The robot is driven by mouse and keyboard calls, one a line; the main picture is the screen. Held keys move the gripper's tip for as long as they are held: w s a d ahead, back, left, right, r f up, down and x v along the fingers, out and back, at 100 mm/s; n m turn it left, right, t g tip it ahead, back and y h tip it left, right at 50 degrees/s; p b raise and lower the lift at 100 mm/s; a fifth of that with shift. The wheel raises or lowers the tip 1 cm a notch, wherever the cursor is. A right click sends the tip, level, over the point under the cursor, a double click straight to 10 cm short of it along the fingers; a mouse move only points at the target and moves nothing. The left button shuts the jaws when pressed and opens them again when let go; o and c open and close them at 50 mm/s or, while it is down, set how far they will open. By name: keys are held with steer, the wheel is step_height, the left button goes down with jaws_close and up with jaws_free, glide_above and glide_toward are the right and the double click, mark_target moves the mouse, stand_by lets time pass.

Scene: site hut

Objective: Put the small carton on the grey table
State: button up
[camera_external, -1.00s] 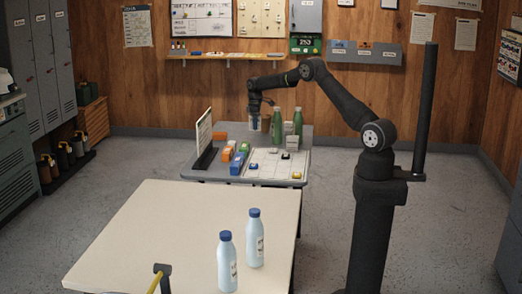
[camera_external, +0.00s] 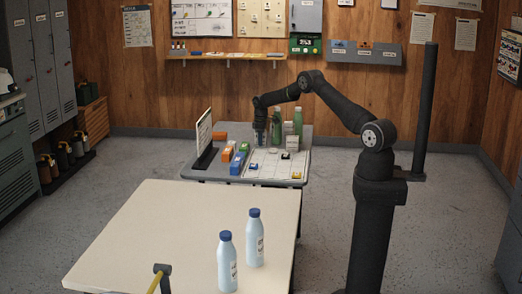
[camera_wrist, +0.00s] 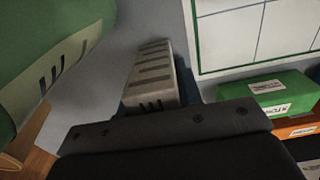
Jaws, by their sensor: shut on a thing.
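My gripper (camera_external: 261,136) points down over the back part of the grey table (camera_external: 213,171), beside the green bottles. It is shut on a small bluish thing, which I take to be the small carton. The held thing is mostly hidden by the fingers, so its shape and its height above the table are hard to tell. In the wrist view a ridged grey finger (camera_wrist: 152,75) shows, with only slivers of blue behind it.
Two green bottles (camera_external: 298,122) stand close to the right of my gripper; one looms large at left in the wrist view (camera_wrist: 45,60). Green, orange and blue boxes (camera_external: 237,164) and a white gridded board (camera_external: 275,168) lie nearer. The cream table (camera_external: 150,230) holds two bottles.

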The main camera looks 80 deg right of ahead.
steer(key=shift+f, duration=0.15)
steer(key=o, duration=1)
steer(key=shift+c, duration=0.2)
step_height(320, 180, up, 12)
steer(key=shift+r, duration=0.25)
steer(key=shift+f, duration=4.3)
